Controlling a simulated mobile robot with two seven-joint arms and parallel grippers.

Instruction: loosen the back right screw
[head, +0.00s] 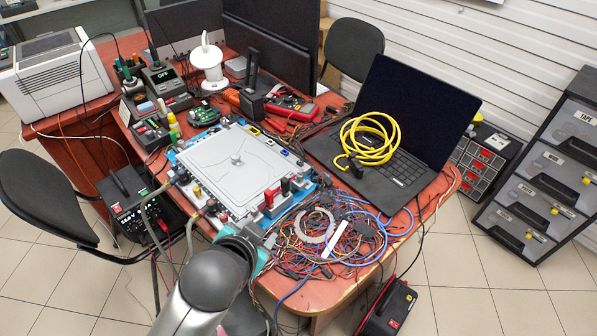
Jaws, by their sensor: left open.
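A grey cold plate unit (225,165) with a small raised centre lies on a blue mat on the red-brown table. Coloured fittings and clips line its edges, with black and red blocks at its right front edge. The individual screws are too small to tell apart, including the back right one. My left gripper (246,244) is at the unit's front corner, mostly hidden behind my own arm. It is open, and I see nothing held in it. It is well away from the unit's back right side. My right gripper is not in view.
A tangle of wires (320,235) covers the table right of the unit. An open laptop (400,165) with a yellow cable coil (370,137) stands farther right.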

